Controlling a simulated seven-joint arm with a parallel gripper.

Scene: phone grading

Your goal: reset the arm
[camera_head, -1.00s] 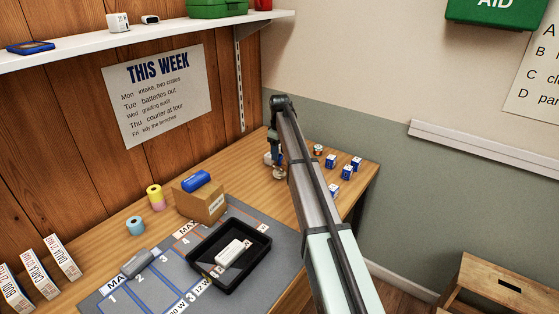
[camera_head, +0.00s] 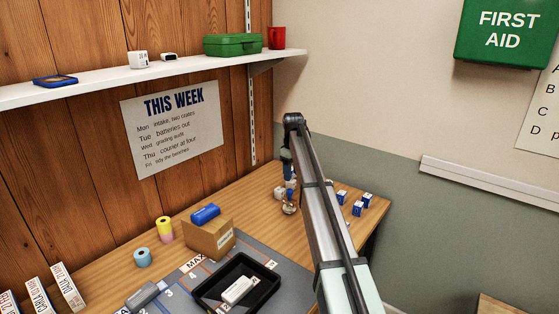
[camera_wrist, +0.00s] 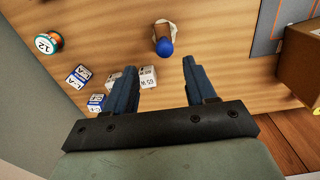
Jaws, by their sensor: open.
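My arm reaches out over the wooden bench (camera_head: 255,205) in the head view, its wrist bent down at the far end. My gripper (camera_wrist: 160,80) shows in the wrist view with its two blue fingers apart and nothing held between them. It hangs over the bench's far right part. White-and-grey cubes (camera_wrist: 148,77) lie below and beyond the fingers. A round-topped blue item (camera_wrist: 165,47) stands on the bench just ahead of the right finger. In the head view the gripper's fingers are small and partly hidden by the arm.
Blue-and-white cubes (camera_head: 357,208) lie to the right of the arm. A cardboard box (camera_head: 209,238) and a black tray (camera_head: 268,290) with a white item (camera_head: 237,290) stand left of it. A shelf (camera_head: 190,67) runs along the wall above. A numbered reel (camera_wrist: 48,42) stands near the bench edge.

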